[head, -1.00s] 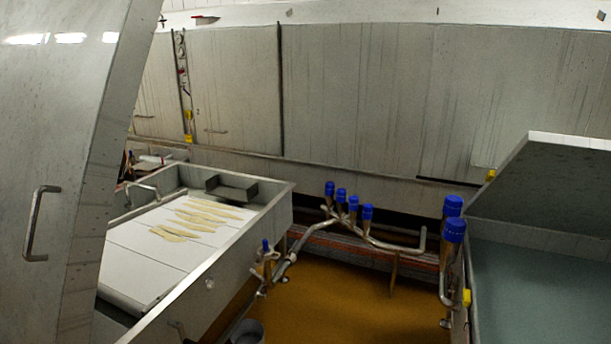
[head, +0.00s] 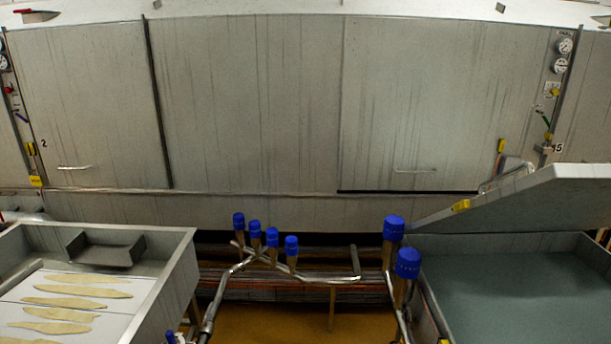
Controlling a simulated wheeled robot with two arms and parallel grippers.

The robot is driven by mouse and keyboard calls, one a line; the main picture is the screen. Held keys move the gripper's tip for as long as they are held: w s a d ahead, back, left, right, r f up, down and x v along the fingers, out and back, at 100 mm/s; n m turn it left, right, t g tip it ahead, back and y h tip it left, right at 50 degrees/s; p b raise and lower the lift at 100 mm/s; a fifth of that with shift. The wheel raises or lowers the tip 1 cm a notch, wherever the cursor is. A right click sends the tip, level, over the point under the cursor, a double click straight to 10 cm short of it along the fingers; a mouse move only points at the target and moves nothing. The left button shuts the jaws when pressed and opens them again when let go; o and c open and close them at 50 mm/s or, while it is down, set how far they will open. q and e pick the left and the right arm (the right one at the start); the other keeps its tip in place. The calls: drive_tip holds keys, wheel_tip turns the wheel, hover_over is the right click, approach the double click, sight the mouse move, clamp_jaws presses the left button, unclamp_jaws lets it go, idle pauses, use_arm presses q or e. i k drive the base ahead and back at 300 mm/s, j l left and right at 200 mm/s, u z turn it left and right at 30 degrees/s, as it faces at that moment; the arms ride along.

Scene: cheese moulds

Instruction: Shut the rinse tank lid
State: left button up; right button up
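At the right stands an open tank with grey-green contents, which I take to be the rinse tank; its near-left rim (head: 437,312) shows. Its grey lid (head: 545,205) is raised and tilted, low at its left end and higher towards the right, with a gap above the tank opening. The lid's right part is cut off by the picture edge. Neither of my grippers is in view.
Blue-capped pipe valves (head: 408,263) stand just left of the tank, with several more (head: 272,237) on a pipe further left. A metal table (head: 165,270) with pale strips stands at the left. A brown floor (head: 270,322) lies between. Tall grey panels (head: 250,110) line the back.

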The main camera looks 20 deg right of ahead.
sight(555, 197)
drive_tip(key=i+l+z, duration=0.1)
drive_tip(key=i+z, duration=0.15)
drive_tip(key=z, duration=0.15)
drive_tip(key=i+z, duration=0.3)
drive_tip(key=z, duration=0.15)
drive_tip(key=i+j+z, duration=0.1)
drive_tip(key=i+z, duration=0.15)
drive_tip(key=z, duration=0.15)
drive_tip(key=i+j+z, duration=0.15)
drive_tip(key=z, duration=0.3)
drive_tip(key=i+j+z, duration=0.85)
drive_tip(key=j+u, duration=0.1)
drive_tip(key=j, duration=0.55)
